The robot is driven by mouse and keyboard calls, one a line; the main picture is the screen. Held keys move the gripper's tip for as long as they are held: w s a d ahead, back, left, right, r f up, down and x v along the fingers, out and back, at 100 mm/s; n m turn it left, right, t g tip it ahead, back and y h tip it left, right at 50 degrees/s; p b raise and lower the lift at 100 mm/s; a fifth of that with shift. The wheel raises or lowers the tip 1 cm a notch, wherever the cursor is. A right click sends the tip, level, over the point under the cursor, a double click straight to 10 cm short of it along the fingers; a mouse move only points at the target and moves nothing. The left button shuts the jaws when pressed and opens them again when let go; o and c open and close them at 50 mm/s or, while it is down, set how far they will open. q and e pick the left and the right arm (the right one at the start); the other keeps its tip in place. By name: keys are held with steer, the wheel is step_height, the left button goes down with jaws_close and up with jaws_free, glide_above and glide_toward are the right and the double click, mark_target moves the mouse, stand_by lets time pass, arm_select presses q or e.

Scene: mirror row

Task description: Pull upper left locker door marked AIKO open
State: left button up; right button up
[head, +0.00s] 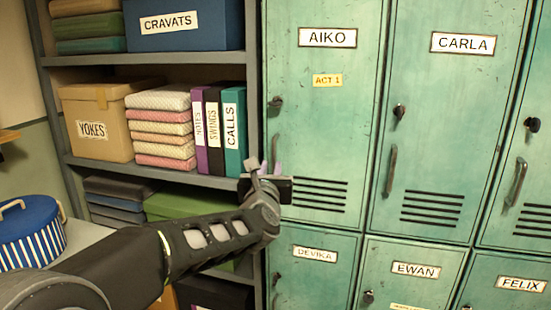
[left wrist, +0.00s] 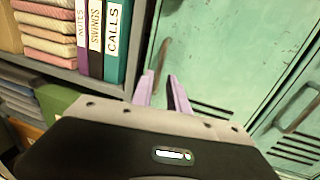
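The AIKO locker door (head: 322,120) is pale worn green, at the upper left of the lockers, and looks shut. It has a name label, an "ACT 1" tag, a dark knob and slots low down. Its upright handle (head: 275,150) is at the door's left edge, partly hidden by my gripper. My left gripper (head: 270,166) is in front of that handle, its lavender fingers pointing at the door. In the left wrist view the fingers (left wrist: 161,76) stand apart with a gap between them. I cannot tell whether they touch the handle. My right gripper is out of view.
Left of the lockers is a grey shelf unit (head: 150,59) with boxes, folded cloths and binders close to my gripper. The CARLA locker (head: 440,120) is to the right; the DEVIKA locker (head: 312,275) is below. A blue striped tin (head: 30,235) stands at the far left.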

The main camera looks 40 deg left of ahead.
mark_target(274, 158)
arm_select(q)
steer(key=p+x, duration=0.2)
steer(key=x, duration=0.5)
steer(key=shift+w+a, duration=0.25)
steer(key=shift+w, duration=0.05)
steer(key=shift+c, duration=0.6)
jaws_close()
stand_by(0.7)
